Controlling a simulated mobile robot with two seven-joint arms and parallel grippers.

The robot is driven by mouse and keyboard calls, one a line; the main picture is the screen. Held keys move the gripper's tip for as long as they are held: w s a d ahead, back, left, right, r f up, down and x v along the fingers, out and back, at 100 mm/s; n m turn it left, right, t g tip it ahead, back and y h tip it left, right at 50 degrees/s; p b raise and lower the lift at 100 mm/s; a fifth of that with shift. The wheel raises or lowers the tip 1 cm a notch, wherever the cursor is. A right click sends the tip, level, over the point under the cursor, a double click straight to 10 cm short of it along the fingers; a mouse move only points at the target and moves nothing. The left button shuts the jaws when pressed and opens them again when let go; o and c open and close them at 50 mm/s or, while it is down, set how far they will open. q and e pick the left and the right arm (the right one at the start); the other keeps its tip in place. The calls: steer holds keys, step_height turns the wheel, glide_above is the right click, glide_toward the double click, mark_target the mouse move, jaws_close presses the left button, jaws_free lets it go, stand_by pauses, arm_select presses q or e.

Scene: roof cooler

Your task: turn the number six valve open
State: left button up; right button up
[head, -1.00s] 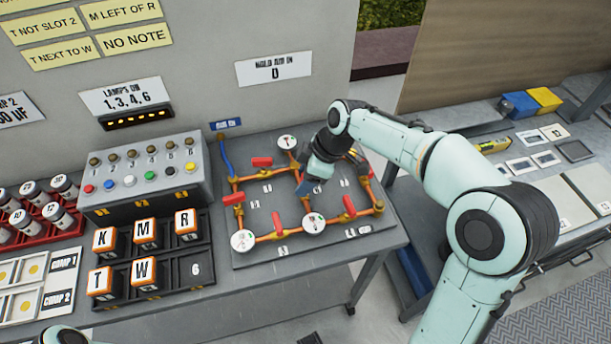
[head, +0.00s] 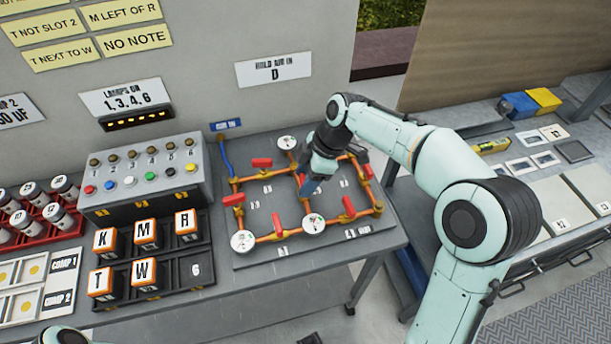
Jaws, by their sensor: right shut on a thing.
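The valve board (head: 256,257) lies on the bench, with orange pipes, round white gauges and several red valve handles. Red handles show at the upper left (head: 261,162), far left (head: 234,199), centre (head: 277,221), lower right (head: 349,206) and right edge (head: 367,171). The number tags are too small to read, so I cannot tell which valve is number six by its tag. My right gripper (head: 312,184) is low over the upper middle of the board, shut on a valve handle that it hides. My left gripper is not in view.
A lamp and button box (head: 145,185) and a black tray of lettered blocks (head: 190,292) stand left of the board. The wall (head: 220,40) rises behind. A second bench at right holds blue and yellow boxes (head: 543,99) and flat panels.

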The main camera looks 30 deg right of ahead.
steer(key=o, duration=1)
steer(key=shift+o, duration=0.2)
steer(key=shift+d+r, duration=0.1)
steer(key=p+v, duration=0.2)
steer(key=v, duration=1.1)
steer(key=shift+s, duration=0.1)
